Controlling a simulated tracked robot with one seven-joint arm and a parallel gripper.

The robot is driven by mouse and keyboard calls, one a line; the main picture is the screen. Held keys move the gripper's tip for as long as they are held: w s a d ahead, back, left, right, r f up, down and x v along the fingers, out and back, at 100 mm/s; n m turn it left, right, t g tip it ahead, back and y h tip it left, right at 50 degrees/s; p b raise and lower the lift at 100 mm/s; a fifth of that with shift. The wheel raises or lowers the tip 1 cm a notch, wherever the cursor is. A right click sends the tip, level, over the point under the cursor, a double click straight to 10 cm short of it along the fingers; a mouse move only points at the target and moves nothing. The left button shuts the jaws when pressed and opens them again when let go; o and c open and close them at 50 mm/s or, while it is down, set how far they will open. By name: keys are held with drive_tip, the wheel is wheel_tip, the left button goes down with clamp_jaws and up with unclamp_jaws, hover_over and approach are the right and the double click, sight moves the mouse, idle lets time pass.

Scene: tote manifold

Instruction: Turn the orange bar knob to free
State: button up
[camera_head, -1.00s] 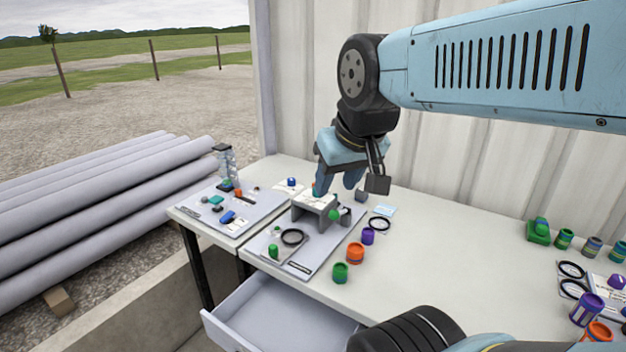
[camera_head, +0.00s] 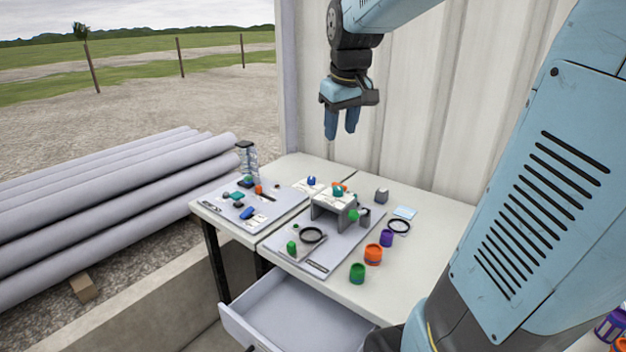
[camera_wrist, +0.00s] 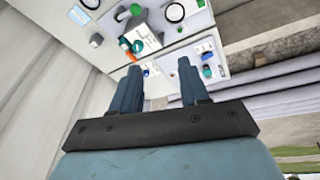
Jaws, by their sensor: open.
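My gripper (camera_head: 341,130) is open and empty, raised in the air above and behind the grey bridge-shaped stand (camera_head: 326,208). Its two blue fingers point down, and they also show apart in the wrist view (camera_wrist: 158,72). An orange piece (camera_head: 338,186) sits on top of the stand beside a teal knob (camera_head: 337,192). In the wrist view this orange piece (camera_wrist: 125,45) looks elongated, like a bar, with the teal knob (camera_wrist: 137,47) next to it. The fingers are well clear of it. Its exact setting and any labels are too small to read.
Another orange piece (camera_head: 259,189) stands on the left board (camera_head: 232,222) near a clear tower (camera_head: 247,163). Green, orange and purple cups (camera_head: 373,254) stand right of the middle board. A drawer (camera_head: 290,315) is open at the front. A ribbed wall (camera_head: 425,110) rises behind.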

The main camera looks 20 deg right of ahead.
drive_tip(key=w+d+f+n+g, duration=0.1)
drive_tip(key=w+d+f, duration=0.2)
drive_tip(key=w, duration=0.5)
drive_tip(key=w+d+f+n+g, duration=0.1)
drive_tip(key=w+d+f, duration=0.15)
drive_tip(key=w, duration=0.55)
drive_tip(key=w+d+f+n+g, duration=0.2)
drive_tip(key=w+d+f, duration=0.6)
drive_tip(key=w+f, duration=0.45)
drive_tip(key=shift+y, duration=0.3)
drive_tip(key=f, duration=1.3)
drive_tip(key=shift+s, duration=0.2)
